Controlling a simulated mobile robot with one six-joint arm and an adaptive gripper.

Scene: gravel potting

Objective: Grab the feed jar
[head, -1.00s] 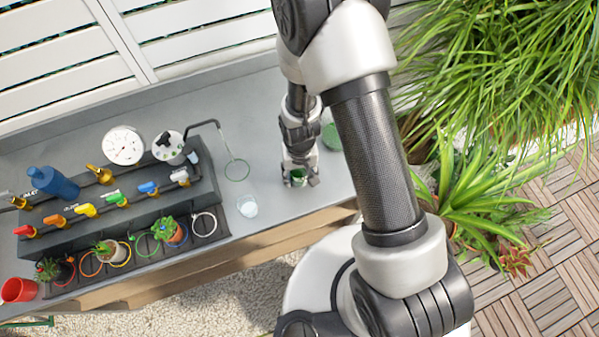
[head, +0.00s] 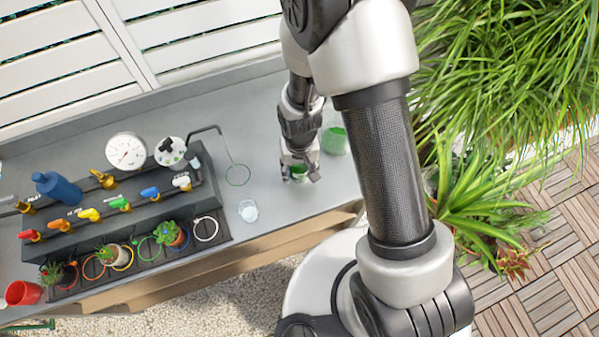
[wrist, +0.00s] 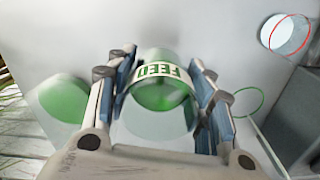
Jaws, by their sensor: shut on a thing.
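The feed jar (wrist: 160,92) is a clear jar with green contents and a green and white FEED label. It sits between the two fingers of my gripper (wrist: 160,105) in the wrist view, with the fingers against its sides. In the head view my gripper (head: 299,175) is low over the grey bench, and only a little green of the jar (head: 297,171) shows there. Whether the jar's base touches the bench is hidden.
A second green container (head: 334,141) stands close behind my gripper. A clear cup (head: 248,210) stands to the left. A green ring (head: 238,175) is at the pipe's end. A red cup (head: 23,293) is far left.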

